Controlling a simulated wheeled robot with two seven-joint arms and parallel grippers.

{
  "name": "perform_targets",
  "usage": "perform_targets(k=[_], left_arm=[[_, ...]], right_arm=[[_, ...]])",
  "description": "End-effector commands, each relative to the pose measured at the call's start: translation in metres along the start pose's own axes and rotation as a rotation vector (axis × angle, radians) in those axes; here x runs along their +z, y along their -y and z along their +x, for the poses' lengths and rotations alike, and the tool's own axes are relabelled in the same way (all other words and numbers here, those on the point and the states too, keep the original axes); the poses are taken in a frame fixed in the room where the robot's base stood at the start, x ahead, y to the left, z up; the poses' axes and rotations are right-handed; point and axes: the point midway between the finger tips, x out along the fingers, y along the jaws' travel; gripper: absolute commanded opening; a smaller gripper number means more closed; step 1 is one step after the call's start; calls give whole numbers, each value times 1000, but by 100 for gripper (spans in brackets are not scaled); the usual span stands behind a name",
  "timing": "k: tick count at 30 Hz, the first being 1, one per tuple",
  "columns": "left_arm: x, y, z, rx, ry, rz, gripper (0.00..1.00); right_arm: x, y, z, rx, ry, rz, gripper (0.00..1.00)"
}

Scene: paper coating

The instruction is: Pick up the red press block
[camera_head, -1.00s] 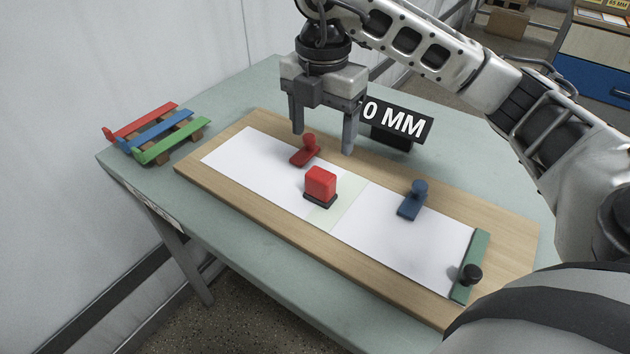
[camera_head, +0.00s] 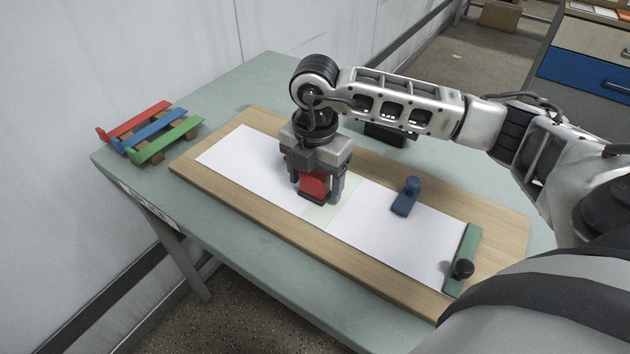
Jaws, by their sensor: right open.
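The red press block (camera_head: 314,184) stands upright on the white paper (camera_head: 240,160), near the pale green strip on it, with a dark base at its foot. My right gripper (camera_head: 317,190) is lowered over the block from above. Its open fingers stand on either side of the block, and the gripper body hides the block's top. I cannot tell whether the fingers touch it. My left gripper is not in view.
A green bar with a black knob (camera_head: 463,262) lies at the right end of the wooden board (camera_head: 480,214). Red, blue and green strips (camera_head: 150,131) rest on a rack at the left.

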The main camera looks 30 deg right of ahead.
Motion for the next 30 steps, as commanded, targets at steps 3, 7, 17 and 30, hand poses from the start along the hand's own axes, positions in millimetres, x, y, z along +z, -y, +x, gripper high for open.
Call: perform_targets(k=[3,7,17,30], left_arm=[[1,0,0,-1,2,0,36],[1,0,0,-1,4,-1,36],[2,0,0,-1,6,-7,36],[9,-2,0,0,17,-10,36]], right_arm=[[0,0,0,0,0,0,71],[0,0,0,0,0,0,35],[0,0,-1,1,0,0,19],[-16,-1,-49,7,0,-8,20]])
